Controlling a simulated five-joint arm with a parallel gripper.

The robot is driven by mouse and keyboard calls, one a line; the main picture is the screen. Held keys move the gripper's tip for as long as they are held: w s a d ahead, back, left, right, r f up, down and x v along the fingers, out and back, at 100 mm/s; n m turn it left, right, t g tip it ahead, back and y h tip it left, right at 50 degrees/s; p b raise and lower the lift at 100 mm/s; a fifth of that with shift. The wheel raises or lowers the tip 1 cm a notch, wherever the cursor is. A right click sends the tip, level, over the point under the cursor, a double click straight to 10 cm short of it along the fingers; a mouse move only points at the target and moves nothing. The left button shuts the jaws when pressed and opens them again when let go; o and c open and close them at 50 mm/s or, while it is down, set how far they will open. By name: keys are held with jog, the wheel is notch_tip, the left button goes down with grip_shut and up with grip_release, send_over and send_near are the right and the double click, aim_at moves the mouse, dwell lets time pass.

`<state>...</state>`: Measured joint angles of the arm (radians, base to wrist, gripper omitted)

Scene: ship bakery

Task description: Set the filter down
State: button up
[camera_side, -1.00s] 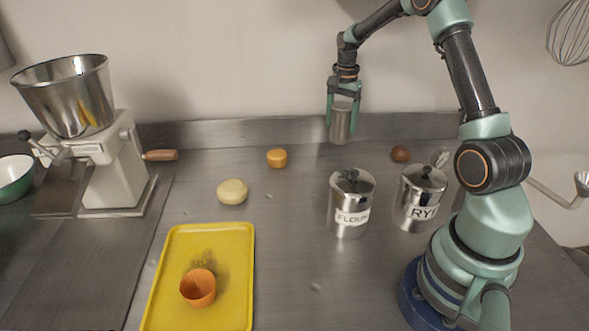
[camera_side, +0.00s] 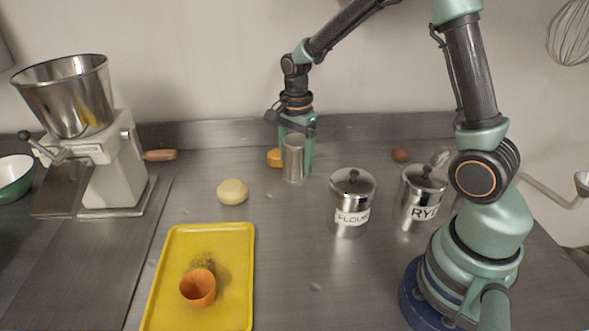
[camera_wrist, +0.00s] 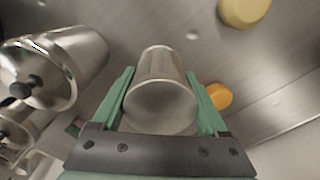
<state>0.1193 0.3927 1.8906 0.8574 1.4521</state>
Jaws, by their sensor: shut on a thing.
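The filter is a grey metal cylinder (camera_side: 293,160), upright between the fingers of my gripper (camera_side: 296,165). My gripper is shut on it at the back middle of the counter. The filter's lower end is at or just above the counter; I cannot tell if it touches. In the wrist view the filter (camera_wrist: 160,88) lies between the two green fingers (camera_wrist: 160,100), with its round end facing the camera.
An orange round piece (camera_side: 274,158) is close behind and left of my gripper. A pale yellow round piece (camera_side: 232,192) lies front left. Flour (camera_side: 350,190) and rye (camera_side: 415,190) canisters stand to the right. A yellow tray (camera_side: 238,285) with an orange cup (camera_side: 197,288) is at front.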

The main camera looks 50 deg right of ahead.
aim_at(296, 179)
jog(key=shift+f, duration=3.2)
jog(key=shift+f, duration=0.1)
jog(key=o, duration=1.6)
